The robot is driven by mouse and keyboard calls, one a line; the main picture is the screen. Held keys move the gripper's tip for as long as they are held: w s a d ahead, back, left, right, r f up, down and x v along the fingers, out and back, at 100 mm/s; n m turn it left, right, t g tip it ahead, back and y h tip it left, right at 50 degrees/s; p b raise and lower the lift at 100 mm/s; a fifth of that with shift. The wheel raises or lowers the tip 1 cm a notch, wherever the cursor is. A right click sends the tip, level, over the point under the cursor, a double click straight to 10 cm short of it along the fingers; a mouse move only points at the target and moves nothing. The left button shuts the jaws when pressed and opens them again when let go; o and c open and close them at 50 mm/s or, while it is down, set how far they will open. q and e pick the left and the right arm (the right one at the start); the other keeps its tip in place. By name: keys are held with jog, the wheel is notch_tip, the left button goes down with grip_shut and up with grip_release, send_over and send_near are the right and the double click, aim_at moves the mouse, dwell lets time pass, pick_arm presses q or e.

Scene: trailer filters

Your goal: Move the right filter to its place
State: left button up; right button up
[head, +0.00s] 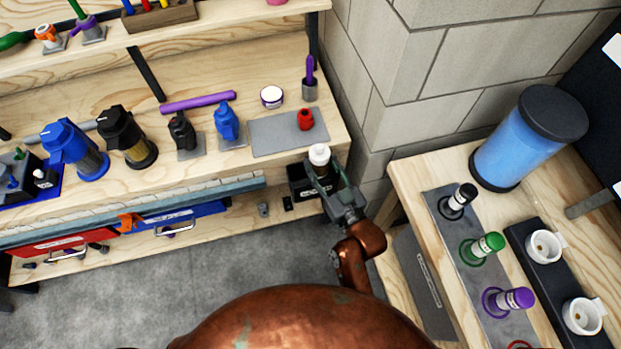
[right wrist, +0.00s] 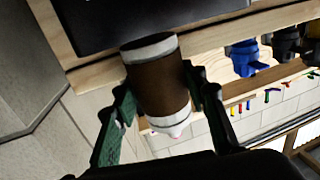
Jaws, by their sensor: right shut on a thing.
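The filter is a brown cylinder with white ends. In the right wrist view the filter (right wrist: 160,85) stands between the two green fingers of my right gripper (right wrist: 158,95), which is shut on it. In the head view the filter's white top (head: 320,155) shows at the tip of my right gripper (head: 325,178), just off the front right corner of the wooden workbench (head: 225,90). Much of the filter's body is hidden there by the gripper. My left gripper is in neither view.
A grey plate (head: 275,135) with a red item (head: 305,120) lies near that bench corner. At right, a wooden table (head: 430,170) bears a blue cylinder (head: 525,140), a grey mat (head: 440,205) with coloured capped items, and white cups (head: 545,246) on a dark tray. A block wall stands behind.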

jog(key=o, duration=1.2)
jog(key=shift+o, duration=0.2)
jog(key=shift+s, duration=0.1)
jog(key=shift+s+d, duration=0.25)
jog(key=v, duration=1.1)
jog(key=shift+s, duration=0.1)
